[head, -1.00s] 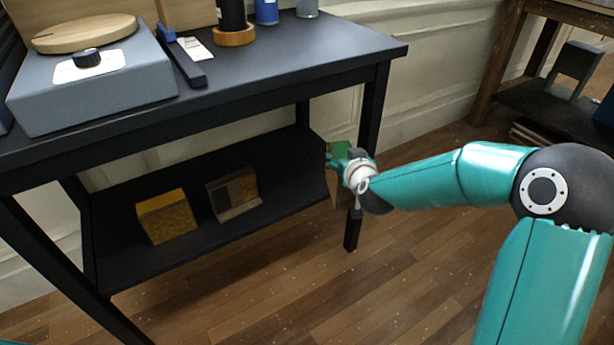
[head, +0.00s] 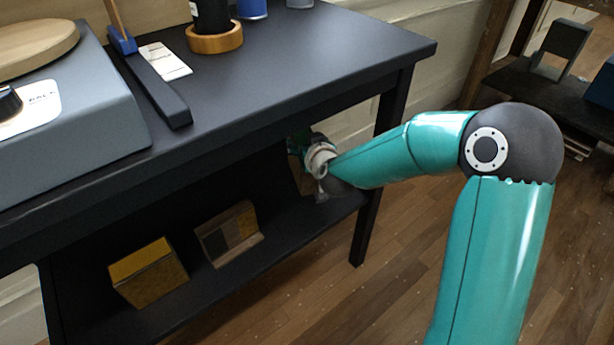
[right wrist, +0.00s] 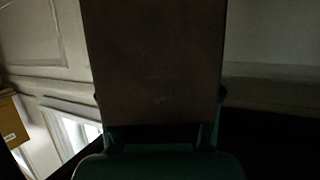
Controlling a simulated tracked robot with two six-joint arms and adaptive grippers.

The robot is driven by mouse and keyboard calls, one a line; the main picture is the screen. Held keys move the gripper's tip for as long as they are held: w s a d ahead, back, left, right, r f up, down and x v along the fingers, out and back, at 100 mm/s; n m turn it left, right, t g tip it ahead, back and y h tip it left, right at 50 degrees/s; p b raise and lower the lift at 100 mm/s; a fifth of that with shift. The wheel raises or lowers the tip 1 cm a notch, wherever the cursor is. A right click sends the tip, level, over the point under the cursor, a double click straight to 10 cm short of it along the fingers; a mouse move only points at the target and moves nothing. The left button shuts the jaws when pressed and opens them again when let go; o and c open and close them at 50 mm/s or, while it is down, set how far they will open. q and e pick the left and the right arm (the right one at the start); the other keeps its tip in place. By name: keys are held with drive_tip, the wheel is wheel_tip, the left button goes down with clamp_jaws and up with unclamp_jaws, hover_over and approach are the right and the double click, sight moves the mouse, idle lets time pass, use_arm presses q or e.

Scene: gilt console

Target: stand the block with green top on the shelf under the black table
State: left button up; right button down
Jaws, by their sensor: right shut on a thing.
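My right gripper (head: 312,155) is shut on the block with green top (head: 297,175), under the right end of the black table (head: 330,60). The block is partly hidden by my gripper and lies in shadow. Its brown side (right wrist: 155,60) fills the middle of the right wrist view. The block looks roughly upright over the right part of the shelf (head: 290,238). I cannot tell whether its bottom touches the shelf. My left gripper is not in view.
A yellow-topped block (head: 148,275) and a block with a grey and yellow face (head: 230,235) stand on the shelf to the left. The tabletop is close above my gripper. The shelf's right part looks clear.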

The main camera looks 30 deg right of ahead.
sight(307, 185)
drive_tip(key=f, duration=0.1)
drive_tip(key=d+f+b, duration=0.1)
drive_tip(key=f, duration=0.1)
drive_tip(key=shift+s+f, duration=0.1)
drive_tip(key=shift+s, duration=0.1)
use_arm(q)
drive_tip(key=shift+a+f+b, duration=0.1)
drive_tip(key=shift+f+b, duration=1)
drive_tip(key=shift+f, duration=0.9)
use_arm(e)
drive_tip(key=shift+s+f, duration=0.1)
drive_tip(key=shift+f, duration=2.05)
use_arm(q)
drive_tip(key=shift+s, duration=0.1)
use_arm(e)
drive_tip(key=shift+f, duration=0.1)
drive_tip(key=shift+c, duration=1.2)
unclamp_jaws()
use_arm(q)
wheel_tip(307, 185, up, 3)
drive_tip(key=p, duration=0.3)
use_arm(e)
drive_tip(key=v, duration=1.2)
